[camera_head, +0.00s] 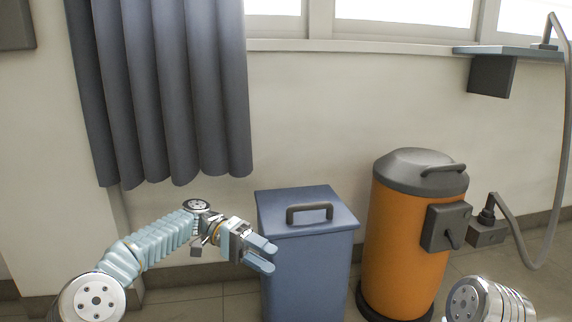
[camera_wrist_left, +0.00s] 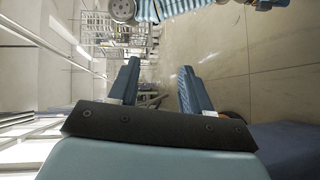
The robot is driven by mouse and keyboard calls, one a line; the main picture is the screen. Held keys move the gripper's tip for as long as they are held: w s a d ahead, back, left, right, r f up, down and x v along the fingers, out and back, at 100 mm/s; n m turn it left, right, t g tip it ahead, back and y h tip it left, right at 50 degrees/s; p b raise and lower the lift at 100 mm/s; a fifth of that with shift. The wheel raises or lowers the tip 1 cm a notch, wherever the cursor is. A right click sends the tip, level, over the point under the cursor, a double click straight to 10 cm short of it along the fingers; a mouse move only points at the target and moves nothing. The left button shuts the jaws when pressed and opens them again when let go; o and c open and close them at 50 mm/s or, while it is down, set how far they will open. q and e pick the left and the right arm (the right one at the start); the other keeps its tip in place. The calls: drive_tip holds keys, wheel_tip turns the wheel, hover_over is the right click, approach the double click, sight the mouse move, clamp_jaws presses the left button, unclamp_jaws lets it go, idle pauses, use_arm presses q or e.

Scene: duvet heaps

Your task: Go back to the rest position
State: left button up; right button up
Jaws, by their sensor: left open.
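My left gripper (camera_head: 272,257) is open and empty, in front of the left side of a blue bin (camera_head: 306,275) in the head view. Its light-blue fingers point to the right and overlap the bin in the picture; I cannot tell whether they touch it. In the left wrist view the two fingers of the left gripper (camera_wrist_left: 157,72) stand apart with nothing between them. My right gripper is not in view; only a metal joint of my right arm shows at the bottom right of the head view.
The bin has a closed lid with a dark handle (camera_head: 309,212). An orange drum (camera_head: 404,245) with a grey lid stands to its right. Grey curtains (camera_head: 165,95) hang at the left. A shelf (camera_head: 520,53) and hose (camera_head: 560,170) are at the right. A wire rack (camera_wrist_left: 112,35) shows in the wrist view.

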use_arm(q)
drive_tip(key=s+d+f+n+t+y+p, duration=0.1)
drive_tip(key=s+f+n+t+y+p, duration=0.1)
drive_tip(key=f, duration=0.6)
drive_tip(key=s+d+f+n+t+y+p, duration=0.1)
drive_tip(key=s+f+n+t+p, duration=0.15)
drive_tip(key=f, duration=0.55)
drive_tip(key=s+d+f+n+t+y+p, duration=0.1)
drive_tip(key=d+f+n+y, duration=0.15)
drive_tip(key=f, duration=0.55)
drive_tip(key=s+a+f+t+y+p, duration=0.1)
drive_tip(key=s+a+f, duration=0.3)
drive_tip(key=s, duration=0.5)
drive_tip(key=s+a+f+n+t+y+p, duration=0.1)
drive_tip(key=s+a+f+t+y+p, duration=0.1)
drive_tip(key=s+a, duration=0.5)
drive_tip(key=s+f+y+p, duration=0.1)
drive_tip(key=s+f+p, duration=0.1)
drive_tip(key=s+f, duration=0.1)
drive_tip(key=shift+a+f+n, duration=0.15)
drive_tip(key=shift+f+n, duration=0.05)
drive_tip(key=shift+n, duration=0.1)
